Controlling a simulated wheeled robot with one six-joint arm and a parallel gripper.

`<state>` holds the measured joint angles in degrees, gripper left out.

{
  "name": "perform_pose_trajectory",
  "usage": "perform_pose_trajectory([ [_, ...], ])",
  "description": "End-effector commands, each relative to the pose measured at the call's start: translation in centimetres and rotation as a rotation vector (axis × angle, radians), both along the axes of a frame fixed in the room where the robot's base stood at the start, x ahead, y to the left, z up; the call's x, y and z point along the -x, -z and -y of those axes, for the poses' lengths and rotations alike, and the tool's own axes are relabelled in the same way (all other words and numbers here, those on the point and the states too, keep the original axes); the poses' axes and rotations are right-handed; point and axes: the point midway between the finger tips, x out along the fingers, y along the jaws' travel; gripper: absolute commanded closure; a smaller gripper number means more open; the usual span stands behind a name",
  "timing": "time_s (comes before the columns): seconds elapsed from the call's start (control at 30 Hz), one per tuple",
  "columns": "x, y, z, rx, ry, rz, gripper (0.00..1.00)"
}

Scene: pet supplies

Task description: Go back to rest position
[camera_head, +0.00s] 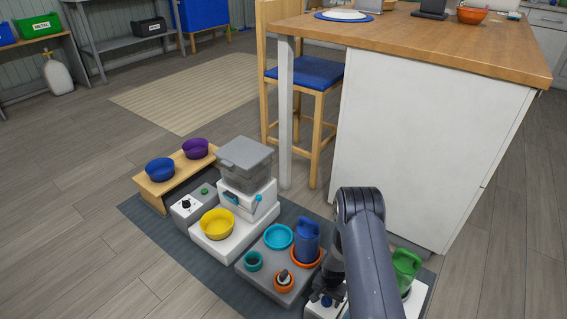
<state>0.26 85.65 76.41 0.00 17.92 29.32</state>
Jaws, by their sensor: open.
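My arm comes in from the bottom of the head view and bends at the elbow beside the counter. My gripper (328,299) is at the lower end, low over a white stand (318,312) on the mat, partly hidden by my own arm. Its jaws look open, and I see nothing held in them, though the fingertips are small and dark. A blue jug (307,240) stands in an orange dish (306,257) just left of my arm. A green jug (405,268) stands to the right of my arm, partly hidden by it.
A grey mat (150,222) carries a feeder (245,165), a yellow bowl (217,223) and a grey platform (262,281) with small dishes. A wooden stand (154,192) holds blue and purple bowls. The white counter (430,140) rises close behind my arm. Open floor lies left.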

Motion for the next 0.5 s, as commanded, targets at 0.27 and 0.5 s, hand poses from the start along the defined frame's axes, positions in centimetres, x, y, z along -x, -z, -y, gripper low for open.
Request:
perform_pose_trajectory([
  [0.27, 0.0, -1.5, 0.0, 0.0, 0.116, 0.001, 0.42],
  [0.5, 0.0, -2.3, 0.0, -0.001, 0.113, -0.001, 0.42],
])
